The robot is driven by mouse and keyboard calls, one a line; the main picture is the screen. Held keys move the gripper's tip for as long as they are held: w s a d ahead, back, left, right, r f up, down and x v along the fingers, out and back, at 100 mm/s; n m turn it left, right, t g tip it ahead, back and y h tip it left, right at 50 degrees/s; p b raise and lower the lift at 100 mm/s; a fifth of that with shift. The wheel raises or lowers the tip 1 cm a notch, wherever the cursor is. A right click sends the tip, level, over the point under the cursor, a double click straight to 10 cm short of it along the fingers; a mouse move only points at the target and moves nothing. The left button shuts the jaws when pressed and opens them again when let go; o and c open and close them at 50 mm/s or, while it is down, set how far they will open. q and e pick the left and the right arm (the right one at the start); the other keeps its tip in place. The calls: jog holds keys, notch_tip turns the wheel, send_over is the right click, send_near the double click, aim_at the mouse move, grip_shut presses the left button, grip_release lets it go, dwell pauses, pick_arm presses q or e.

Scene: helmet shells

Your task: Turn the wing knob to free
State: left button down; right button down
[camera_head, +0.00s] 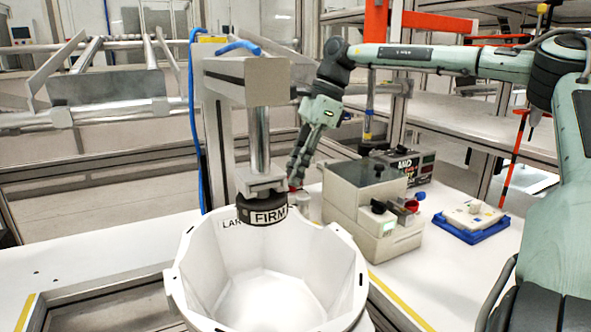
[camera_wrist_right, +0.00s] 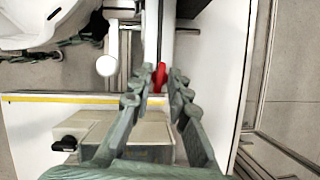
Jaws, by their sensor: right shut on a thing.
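The red wing knob (camera_wrist_right: 160,80) sits between the fingertips of my right gripper (camera_wrist_right: 161,72) in the right wrist view. My left gripper is not in view.
A white helmet shell (camera_head: 187,270) stands in front, under a black pad marked FIRM (camera_head: 268,215) on the press column (camera_head: 259,140). Right of it are a beige control box (camera_head: 350,205), a black meter box (camera_head: 425,168) and a blue tray (camera_head: 470,236). Blue hoses run up the press.

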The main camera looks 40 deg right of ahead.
jog(key=shift+n+g, duration=0.3)
jog(key=shift+n, duration=0.6)
jog(key=c, duration=1.5)
grip_release()
jog(key=shift+o, duration=0.2)
jog(key=v, duration=1.2)
jog(key=shift+w+d, duration=0.1)
